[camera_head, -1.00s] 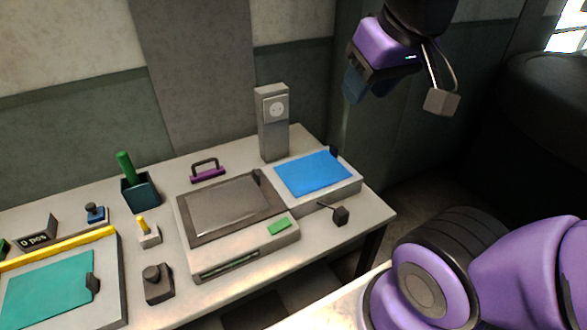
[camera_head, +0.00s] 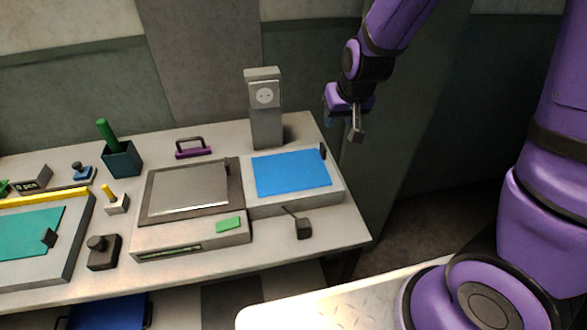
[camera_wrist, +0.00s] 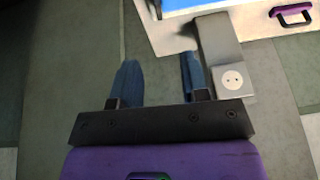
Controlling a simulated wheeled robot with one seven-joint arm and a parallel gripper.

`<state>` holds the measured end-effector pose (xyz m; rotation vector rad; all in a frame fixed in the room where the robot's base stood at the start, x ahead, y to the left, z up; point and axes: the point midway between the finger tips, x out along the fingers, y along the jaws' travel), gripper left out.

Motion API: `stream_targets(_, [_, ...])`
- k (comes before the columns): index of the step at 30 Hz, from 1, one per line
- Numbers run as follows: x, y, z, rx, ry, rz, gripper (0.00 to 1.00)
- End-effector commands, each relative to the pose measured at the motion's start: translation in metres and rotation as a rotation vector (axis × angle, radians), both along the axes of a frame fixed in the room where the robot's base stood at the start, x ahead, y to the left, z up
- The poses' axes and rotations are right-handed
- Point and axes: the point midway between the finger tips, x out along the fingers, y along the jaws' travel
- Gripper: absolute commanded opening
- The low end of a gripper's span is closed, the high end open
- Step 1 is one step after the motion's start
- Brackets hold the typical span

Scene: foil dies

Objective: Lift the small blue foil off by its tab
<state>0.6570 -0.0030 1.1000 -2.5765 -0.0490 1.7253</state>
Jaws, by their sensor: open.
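The blue foil (camera_head: 290,172) lies flat on a low pale block (camera_head: 318,198) at the right end of the table. A small dark tab (camera_head: 323,151) stands at the foil's far right corner. In the wrist view only a strip of the foil (camera_wrist: 187,4) shows at the top edge, beyond the fingertips. My gripper (camera_head: 329,119) is to the right of and behind the block, past the table's edge. In the wrist view its two blue fingers (camera_wrist: 158,72) are apart with nothing between them.
A grey socket post (camera_head: 265,118) stands behind the block, close to my fingers. A framed grey plate (camera_head: 190,187) lies left of the block, and a dark knob (camera_head: 304,228) sits in front. A purple handle (camera_head: 193,152) and a green-handled tool (camera_head: 106,133) are further left.

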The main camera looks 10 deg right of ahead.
Motion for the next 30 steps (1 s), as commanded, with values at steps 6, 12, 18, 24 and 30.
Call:
stream_targets(6, [0.013,0.006,-0.043,-0.041,0.002,-0.003,0.41])
stream_targets(12, [0.019,0.006,-0.060,-0.053,0.000,-0.005,0.41])
stream_targets(18, [0.028,0.005,-0.084,-0.052,0.002,-0.006,0.41])
stream_targets(24, [0.036,0.006,-0.101,-0.052,-0.001,-0.004,0.41])
stream_targets(30, [0.039,0.005,-0.108,-0.051,-0.001,-0.004,0.41])
